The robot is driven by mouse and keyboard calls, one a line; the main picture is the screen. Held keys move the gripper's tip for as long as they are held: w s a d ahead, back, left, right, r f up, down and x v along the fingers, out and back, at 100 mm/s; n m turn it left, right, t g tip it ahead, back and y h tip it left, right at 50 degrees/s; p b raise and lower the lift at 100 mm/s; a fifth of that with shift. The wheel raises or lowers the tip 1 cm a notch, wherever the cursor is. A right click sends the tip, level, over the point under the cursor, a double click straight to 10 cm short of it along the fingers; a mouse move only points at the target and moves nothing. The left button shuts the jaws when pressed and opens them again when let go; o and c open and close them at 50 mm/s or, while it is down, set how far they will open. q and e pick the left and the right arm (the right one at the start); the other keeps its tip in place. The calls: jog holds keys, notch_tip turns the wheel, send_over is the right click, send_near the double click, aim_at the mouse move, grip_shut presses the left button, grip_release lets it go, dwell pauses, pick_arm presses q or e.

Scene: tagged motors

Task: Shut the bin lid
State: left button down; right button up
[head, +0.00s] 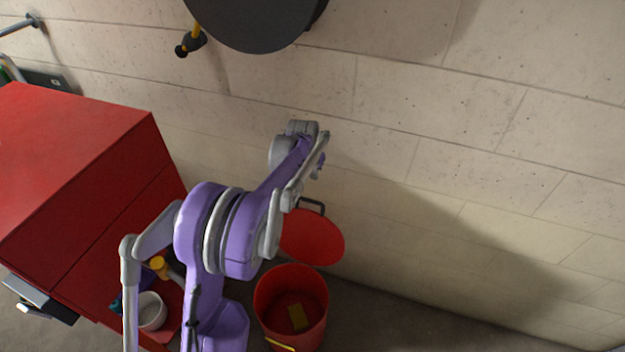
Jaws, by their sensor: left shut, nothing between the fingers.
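The red bin (262,318) stands on the floor near the wall, open at the top. A yellowish block lies inside it on the bottom. Its round red lid (315,240) is swung up and back toward the wall, with a dark handle (312,205) at its far edge. My left arm reaches in from the lower left and partly covers the lid's left side. My left gripper (320,165) is shut and empty, above and beyond the lid, apart from it as far as I can tell. My right gripper is not in view.
A red cabinet (70,180) stands at the left. Beside my arm, a low red shelf holds a white container (151,311) and small coloured items. A dark round object (255,20) hangs at the top. The floor right of the bin is clear.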

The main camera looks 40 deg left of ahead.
pick_arm(q)
jog(key=d+x, duration=0.1)
jog(key=x, duration=0.7)
jog(key=s, duration=0.3)
jog(key=shift+s+d+f, duration=0.1)
jog(key=shift+s, duration=0.25)
jog(key=shift+s, duration=0.1)
